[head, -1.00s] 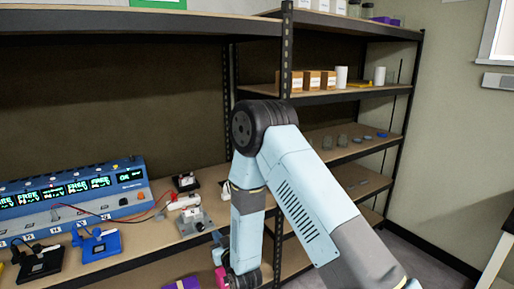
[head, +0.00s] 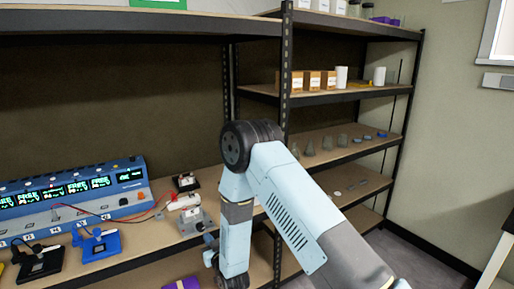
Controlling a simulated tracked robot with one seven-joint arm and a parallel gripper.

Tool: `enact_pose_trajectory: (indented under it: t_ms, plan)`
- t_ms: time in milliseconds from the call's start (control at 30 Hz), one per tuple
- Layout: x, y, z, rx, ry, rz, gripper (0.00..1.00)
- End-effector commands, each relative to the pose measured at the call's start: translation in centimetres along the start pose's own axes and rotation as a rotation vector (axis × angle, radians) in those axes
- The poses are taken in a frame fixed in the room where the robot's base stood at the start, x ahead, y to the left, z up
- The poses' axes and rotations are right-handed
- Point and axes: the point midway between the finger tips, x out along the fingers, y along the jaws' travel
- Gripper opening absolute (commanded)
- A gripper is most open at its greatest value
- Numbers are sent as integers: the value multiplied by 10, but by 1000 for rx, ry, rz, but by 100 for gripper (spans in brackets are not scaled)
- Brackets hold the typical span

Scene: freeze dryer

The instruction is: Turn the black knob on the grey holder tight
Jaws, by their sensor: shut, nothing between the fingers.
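The grey holder (head: 192,224) stands on the bench shelf near its front edge, left of my arm. A white cylindrical part (head: 184,202) lies at its back. The black knob is too small to tell apart on the holder. My gripper (head: 208,240) shows only as a small grey-blue piece at the end of my arm, just in front of and below the holder's right side. It looks shut with nothing held. I cannot tell whether it touches the holder.
A blue instrument box (head: 75,195) with lit displays stands at left, with a red cable. A black holder (head: 186,183) is behind, a blue holder (head: 97,243) and another black one (head: 40,262) at left. A shelf post (head: 285,70) rises behind my arm.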

Motion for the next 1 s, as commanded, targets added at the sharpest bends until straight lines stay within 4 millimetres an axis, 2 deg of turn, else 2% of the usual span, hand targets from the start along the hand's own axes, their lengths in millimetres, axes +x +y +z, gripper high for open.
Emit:
enact_pose_trajectory:
  t_ms: [267, 1000]
  plan:
    - [13, 0, 0, 0, -1, 0, 0]
    - [13, -1, -2, 0, 0, 0, 0]
